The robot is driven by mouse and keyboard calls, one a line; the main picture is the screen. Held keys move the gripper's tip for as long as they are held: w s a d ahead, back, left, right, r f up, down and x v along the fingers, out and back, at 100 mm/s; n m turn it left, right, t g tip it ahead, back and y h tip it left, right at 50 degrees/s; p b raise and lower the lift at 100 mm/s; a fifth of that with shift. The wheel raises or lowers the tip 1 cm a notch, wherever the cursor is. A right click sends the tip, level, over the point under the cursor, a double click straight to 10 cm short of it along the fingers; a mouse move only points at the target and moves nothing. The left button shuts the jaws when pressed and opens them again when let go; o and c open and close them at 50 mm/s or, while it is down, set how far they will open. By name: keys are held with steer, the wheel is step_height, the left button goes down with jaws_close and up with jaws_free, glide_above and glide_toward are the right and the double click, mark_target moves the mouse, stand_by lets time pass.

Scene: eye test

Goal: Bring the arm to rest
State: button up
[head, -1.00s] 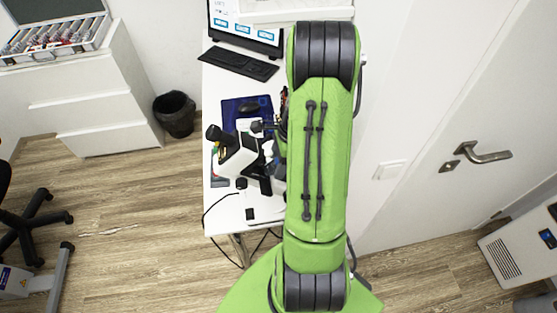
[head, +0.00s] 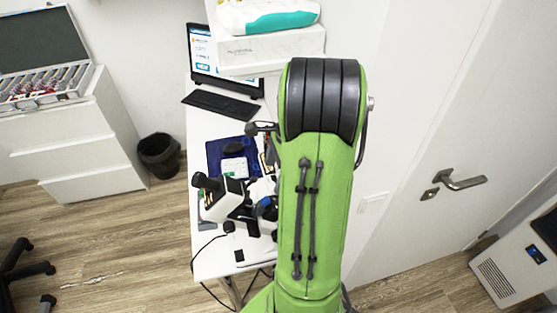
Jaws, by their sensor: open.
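My green arm (head: 318,200) with black ribbed joints rises through the middle of the head view, in front of the white table (head: 203,262). A small dark grey part of my gripper (head: 254,129) pokes out to the left of the arm, above the table near the blue mat. It is open, and I see nothing held in it. The rest of the gripper and the wrist are hidden behind the arm.
A white and black microscope (head: 222,200) stands on the table beside a blue mat (head: 214,160). Behind are a keyboard (head: 222,105), a monitor (head: 200,62) and a white box (head: 270,50). A door (head: 440,130) is at right. Floor at left is mostly clear.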

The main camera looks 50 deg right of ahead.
steer(key=v, duration=0.2)
steer(key=shift+r, duration=0.4)
steer(key=a+r+n+t+h, duration=0.1)
steer(key=a+r+n, duration=0.3)
steer(key=a+n, duration=0.25)
steer(key=a+r+n+h, duration=0.1)
steer(key=a+r+n, duration=0.35)
steer(key=a, duration=0.35)
steer(key=s+a+n+t, duration=0.3)
steer(key=s+a+n, duration=0.6)
steer(key=n, duration=0.4)
steer(key=shift+r+n+h, duration=0.4)
steer(key=shift+r, duration=0.05)
